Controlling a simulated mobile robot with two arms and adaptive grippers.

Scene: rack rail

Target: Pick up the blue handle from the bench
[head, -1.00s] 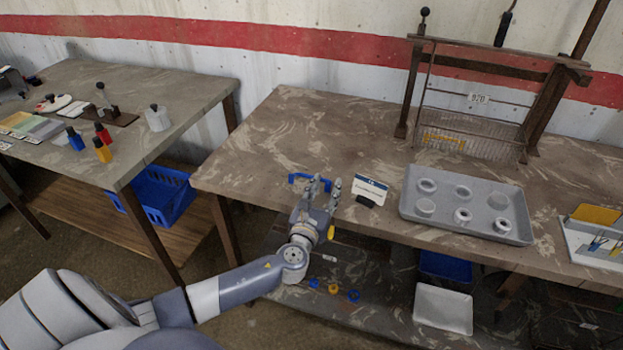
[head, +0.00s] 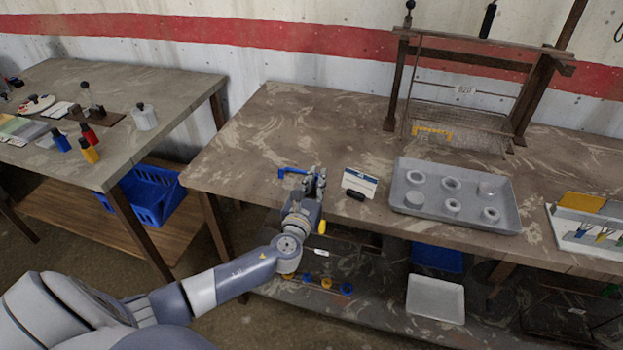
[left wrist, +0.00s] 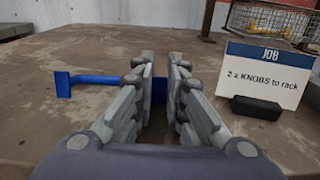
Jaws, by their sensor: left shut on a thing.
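The blue handle (head: 292,171) is at the front of the middle bench (head: 270,125), left of the job card. In the left wrist view the blue handle (left wrist: 95,79) runs sideways, with an upright end at the left and its other part between my fingers. My left gripper (head: 316,178) is shut on the handle, its fingers hiding part of it; the fingers also show in the left wrist view (left wrist: 160,85). I cannot tell whether the handle is clear of the bench top. My right gripper is not in view.
A job card (head: 360,182) reading "2 x KNOBS to rack" stands just right of my left gripper. Further right are a grey tray (head: 408,212) with several round pieces and a rack frame (head: 395,85). Another bench (head: 180,95) stands left, across a gap.

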